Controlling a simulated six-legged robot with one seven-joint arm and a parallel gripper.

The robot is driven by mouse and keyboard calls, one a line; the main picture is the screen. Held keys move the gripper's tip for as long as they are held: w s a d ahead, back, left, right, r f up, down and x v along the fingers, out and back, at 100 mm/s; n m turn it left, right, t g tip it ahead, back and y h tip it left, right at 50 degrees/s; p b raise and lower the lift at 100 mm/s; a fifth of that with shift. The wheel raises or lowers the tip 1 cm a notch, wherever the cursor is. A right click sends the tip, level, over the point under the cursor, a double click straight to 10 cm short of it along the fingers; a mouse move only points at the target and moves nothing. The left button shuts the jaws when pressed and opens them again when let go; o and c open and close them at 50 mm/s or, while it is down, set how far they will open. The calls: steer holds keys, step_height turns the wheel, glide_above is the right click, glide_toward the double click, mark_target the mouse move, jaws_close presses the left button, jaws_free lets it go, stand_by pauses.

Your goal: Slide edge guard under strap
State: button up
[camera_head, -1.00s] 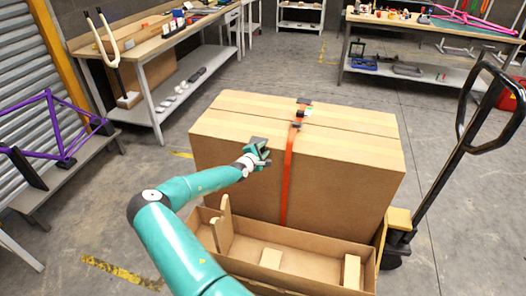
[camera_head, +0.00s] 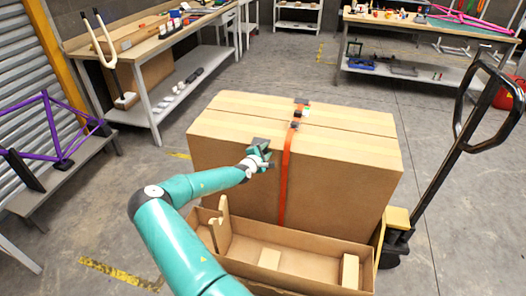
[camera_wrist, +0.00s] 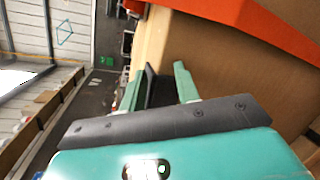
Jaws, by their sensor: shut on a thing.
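The large cardboard box (camera_head: 330,175) stands in the middle of the head view. An orange strap (camera_head: 286,185) runs across its top and down its near face; it also crosses the upper right of the wrist view (camera_wrist: 265,18). My gripper (camera_head: 260,153) is at the box's near top edge, left of the strap. It is shut on a dark grey edge guard (camera_head: 260,142), which also shows between the green fingers in the wrist view (camera_wrist: 153,88). The guard appears apart from the strap. Its contact with the box edge is unclear. Small dark pieces sit along the strap on top.
An open cardboard tray (camera_head: 325,264) with blocks lies before the box. A pallet jack handle (camera_head: 452,150) rises at right. Workbenches stand at the back left (camera_head: 150,45) and back right (camera_head: 430,35). A purple frame (camera_head: 55,135) is at left.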

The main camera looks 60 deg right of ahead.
mark_target(286, 152)
steer(key=shift+o, duration=0.2)
steer(key=shift+s+d+f, duration=0.15)
steer(key=shift+s, duration=1.25)
steer(key=shift+s+d+f, duration=0.15)
steer(key=shift+s+f, duration=0.05)
steer(key=shift+s, duration=1.15)
steer(key=shift+s+d+f, duration=0.15)
steer(key=shift+s, duration=1.25)
steer(key=o, duration=0.8)
steer(key=shift+o, duration=0.4)
steer(key=shift+w+d+r, duration=0.1)
steer(key=shift+w+r, duration=0.1)
steer(key=shift+r, duration=0.05)
steer(key=shift+w+a+r, duration=0.1)
steer(key=shift+a, duration=0.25)
steer(key=a+r, duration=0.2)
steer(key=a, duration=1)
steer(key=shift+w+a+r, duration=0.3)
steer(key=shift+a, duration=0.1)
